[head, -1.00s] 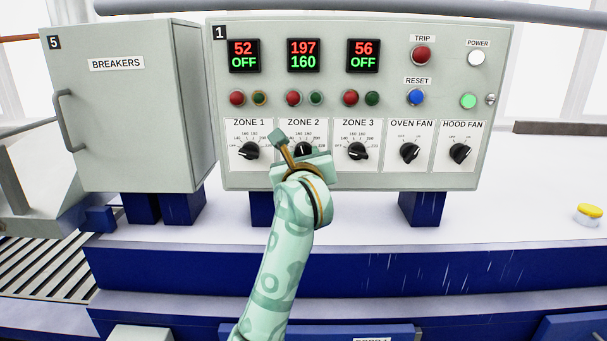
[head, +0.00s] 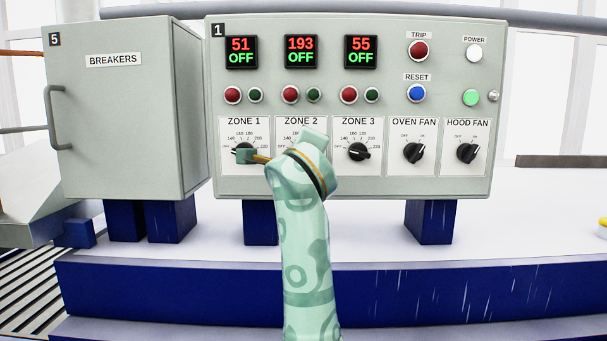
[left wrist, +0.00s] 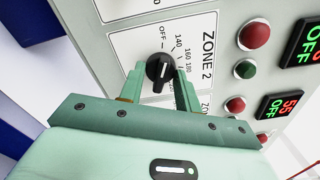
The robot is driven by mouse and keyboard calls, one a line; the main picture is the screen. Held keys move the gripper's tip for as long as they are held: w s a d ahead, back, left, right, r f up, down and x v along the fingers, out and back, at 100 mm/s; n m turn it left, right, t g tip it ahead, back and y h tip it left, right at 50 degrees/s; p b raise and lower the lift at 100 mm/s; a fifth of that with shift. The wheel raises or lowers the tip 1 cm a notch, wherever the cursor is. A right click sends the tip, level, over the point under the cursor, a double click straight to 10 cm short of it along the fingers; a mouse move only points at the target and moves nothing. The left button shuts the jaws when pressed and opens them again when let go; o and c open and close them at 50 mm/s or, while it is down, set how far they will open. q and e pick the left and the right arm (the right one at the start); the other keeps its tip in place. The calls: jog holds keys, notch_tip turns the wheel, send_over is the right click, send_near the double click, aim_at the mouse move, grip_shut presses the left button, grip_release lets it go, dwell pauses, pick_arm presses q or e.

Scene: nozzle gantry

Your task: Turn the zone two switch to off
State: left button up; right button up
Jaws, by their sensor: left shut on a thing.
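The zone two switch (left wrist: 160,70) is a round black knob with a white pointer line. In the left wrist view it sits between the two green fingers of my left gripper (left wrist: 158,87), which is shut on it. The pointer line runs towards the OFF mark. In the head view the ZONE 2 plate (head: 293,132) shows, but my wrist hides the knob and the fingertips. My right gripper is in neither view.
The grey control box (head: 350,187) also carries the zone 3 knob (head: 358,152), the oven fan knob (head: 413,153) and the hood fan knob (head: 466,153). A small green block on my left arm partly covers the zone 1 knob. The breakers box (head: 120,120) stands to the left.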

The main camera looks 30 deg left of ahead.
pick_arm(q)
jog(key=shift+n+b, duration=0.9)
jog(key=shift+n, duration=0.1)
jog(key=o, duration=1)
jog(key=shift+c, duration=0.2)
jog(key=v, duration=1.6)
jog(key=shift+s+b, duration=0.2)
jog(key=shift+b, duration=0.1)
jog(key=shift+f, duration=0.1)
